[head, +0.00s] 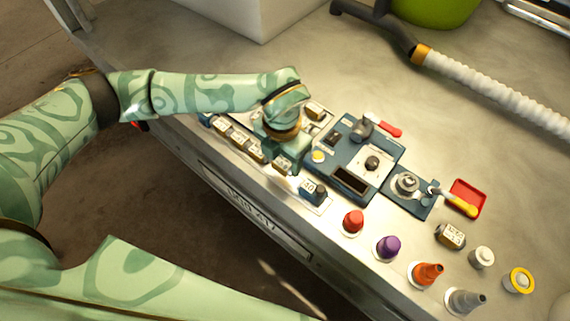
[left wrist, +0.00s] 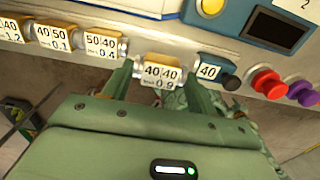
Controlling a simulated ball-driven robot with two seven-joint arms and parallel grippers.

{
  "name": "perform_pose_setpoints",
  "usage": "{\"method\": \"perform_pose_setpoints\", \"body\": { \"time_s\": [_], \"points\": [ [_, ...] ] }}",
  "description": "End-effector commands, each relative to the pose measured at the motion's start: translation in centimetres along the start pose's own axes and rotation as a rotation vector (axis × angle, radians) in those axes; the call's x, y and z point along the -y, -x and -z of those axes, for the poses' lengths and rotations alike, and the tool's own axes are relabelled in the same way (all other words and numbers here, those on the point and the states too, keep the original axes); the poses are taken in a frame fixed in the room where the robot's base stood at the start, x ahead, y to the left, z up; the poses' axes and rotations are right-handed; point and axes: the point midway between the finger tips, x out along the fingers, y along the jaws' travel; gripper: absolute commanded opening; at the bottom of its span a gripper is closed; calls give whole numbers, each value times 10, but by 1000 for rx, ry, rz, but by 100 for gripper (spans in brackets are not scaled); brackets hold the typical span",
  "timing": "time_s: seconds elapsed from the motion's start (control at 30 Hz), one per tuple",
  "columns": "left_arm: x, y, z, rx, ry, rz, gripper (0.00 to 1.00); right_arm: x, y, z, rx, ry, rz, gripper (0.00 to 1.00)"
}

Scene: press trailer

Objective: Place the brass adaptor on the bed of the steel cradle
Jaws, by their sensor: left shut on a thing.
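My left gripper (head: 286,160) is shut on a small brass block (left wrist: 162,72) with a white label reading 40 40 and 0.9, between its fingertips in the left wrist view. The block is at the right end of a row of similar labelled brass adaptors (head: 238,139) along the table's front edge. I cannot tell whether it touches the surface below. My gripper hides part of a pale metal plate (head: 326,124) behind it, where another brass block (head: 314,111) sits. I cannot tell for sure which thing is the steel cradle. My right gripper is not in view.
A blue instrument (head: 351,193) with a dark display stands right of my gripper. A blue block (head: 320,190) with a black knob is close by. Red (head: 353,221), purple (head: 388,247) and orange (head: 427,273) fittings line the front edge.

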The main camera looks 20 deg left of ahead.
Motion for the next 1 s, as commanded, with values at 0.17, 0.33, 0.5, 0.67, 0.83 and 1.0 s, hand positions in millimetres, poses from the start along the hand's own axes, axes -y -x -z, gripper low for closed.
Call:
{"method": "perform_pose_setpoints", "body": {
  "time_s": [0.17, 0.33, 0.5, 0.67, 0.83, 1.0],
  "points": [
    [1, -34, -4, -9, 0, 3, 28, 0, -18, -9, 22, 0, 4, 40],
    [0, -38, -4, -1, 0, 0, 28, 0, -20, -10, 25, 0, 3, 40],
    [0, -37, -4, -1, 0, 0, 28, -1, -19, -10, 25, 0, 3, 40],
    [0, -39, -4, -2, 1, -1, 67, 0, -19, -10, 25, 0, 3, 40],
    [0, -39, -4, -2, 0, 0, 67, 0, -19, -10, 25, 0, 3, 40],
    [0, -31, -4, 1, 0, -1, 67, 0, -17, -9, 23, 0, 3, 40]
  ]
}}
